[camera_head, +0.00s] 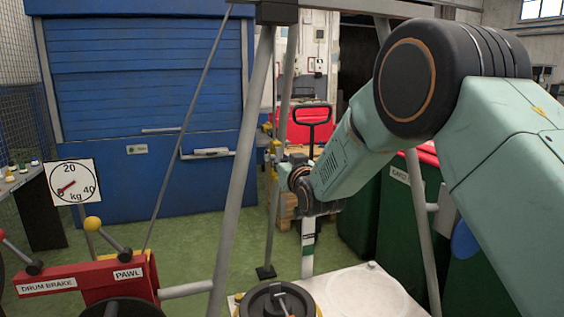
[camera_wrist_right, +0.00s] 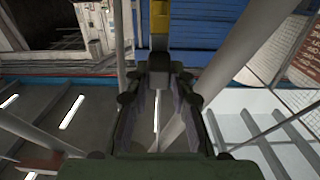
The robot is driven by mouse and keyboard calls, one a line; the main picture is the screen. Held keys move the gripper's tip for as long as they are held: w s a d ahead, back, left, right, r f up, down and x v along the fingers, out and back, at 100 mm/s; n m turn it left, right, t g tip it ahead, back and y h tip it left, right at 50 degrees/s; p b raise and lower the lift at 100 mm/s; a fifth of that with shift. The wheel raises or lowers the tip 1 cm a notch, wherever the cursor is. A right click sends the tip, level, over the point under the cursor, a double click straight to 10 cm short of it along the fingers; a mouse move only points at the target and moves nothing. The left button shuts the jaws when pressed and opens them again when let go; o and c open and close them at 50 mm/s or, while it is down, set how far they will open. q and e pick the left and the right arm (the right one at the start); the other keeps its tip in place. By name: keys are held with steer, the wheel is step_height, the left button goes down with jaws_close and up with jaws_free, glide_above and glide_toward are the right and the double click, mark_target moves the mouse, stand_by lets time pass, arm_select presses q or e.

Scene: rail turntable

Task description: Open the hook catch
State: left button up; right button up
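My right arm comes in from the right in the head view, and its wrist end (camera_head: 308,190) is near the middle, facing away. The fingers are mostly hidden there. In the right wrist view my right gripper (camera_wrist_right: 158,82) has its two dark fingers apart, with a gap between them. A yellow part with a dark lower end (camera_wrist_right: 160,22) stands just past the fingertips, lined up with the gap. I cannot tell whether it touches them. I cannot make out the hook catch clearly in either view. My left gripper is not in view.
Grey frame legs (camera_head: 240,170) stand close around the arm. A red drum winch (camera_head: 98,282) with levers is at lower left, below a dial (camera_head: 72,182). Green bins are at right.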

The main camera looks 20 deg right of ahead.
steer(key=shift+d+f, duration=0.1)
jaws_close()
stand_by(0.4)
